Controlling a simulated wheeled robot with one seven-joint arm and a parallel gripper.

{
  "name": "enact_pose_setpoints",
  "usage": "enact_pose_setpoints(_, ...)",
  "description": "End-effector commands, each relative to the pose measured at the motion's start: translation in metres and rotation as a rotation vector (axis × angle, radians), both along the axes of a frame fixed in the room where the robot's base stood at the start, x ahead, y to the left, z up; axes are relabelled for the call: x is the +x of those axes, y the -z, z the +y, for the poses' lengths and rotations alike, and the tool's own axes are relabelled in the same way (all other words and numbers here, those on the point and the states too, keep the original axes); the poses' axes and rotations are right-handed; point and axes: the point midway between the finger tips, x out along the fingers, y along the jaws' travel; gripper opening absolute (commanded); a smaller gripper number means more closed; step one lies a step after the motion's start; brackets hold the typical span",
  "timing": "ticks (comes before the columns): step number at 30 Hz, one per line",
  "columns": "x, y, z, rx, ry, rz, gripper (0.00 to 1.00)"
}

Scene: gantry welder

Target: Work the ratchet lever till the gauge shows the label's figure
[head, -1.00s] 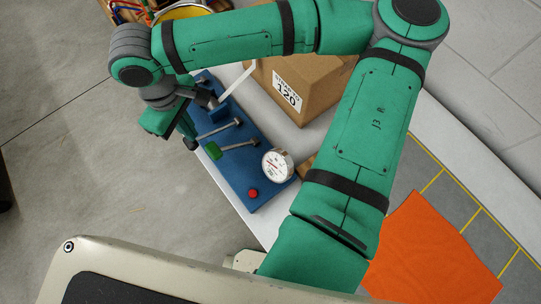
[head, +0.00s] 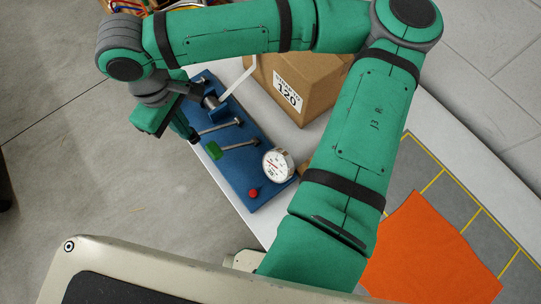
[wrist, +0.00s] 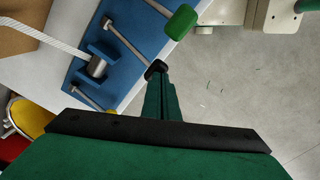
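A blue ratchet base (head: 258,190) lies on the light bench, with a white-faced dial gauge (head: 278,165) at its near end. The gauge reading is too small to tell. A lever with a green grip (head: 214,150) stands beside another grey-rod lever (head: 222,128). That second lever ends in a black knob (wrist: 155,69) at my fingertips in the wrist view. My gripper (wrist: 163,85) has its fingers together there, touching or just behind the knob; I cannot tell which. A cardboard box (head: 318,90) carries a label (head: 288,92) reading 120.
A white strap (head: 238,80) runs from a metal spool (wrist: 97,66) on the base. A red button (head: 253,193) sits near the gauge. An orange cloth (head: 430,250) lies at right. Open floor (head: 60,170) is at left.

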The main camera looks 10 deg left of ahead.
Motion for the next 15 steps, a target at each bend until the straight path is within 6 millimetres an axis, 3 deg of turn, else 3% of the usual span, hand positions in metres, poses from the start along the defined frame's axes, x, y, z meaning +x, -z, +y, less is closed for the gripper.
enact_pose_setpoints(15,0.000,-0.040,0.000,0.001,0.000,0.000,0.00)
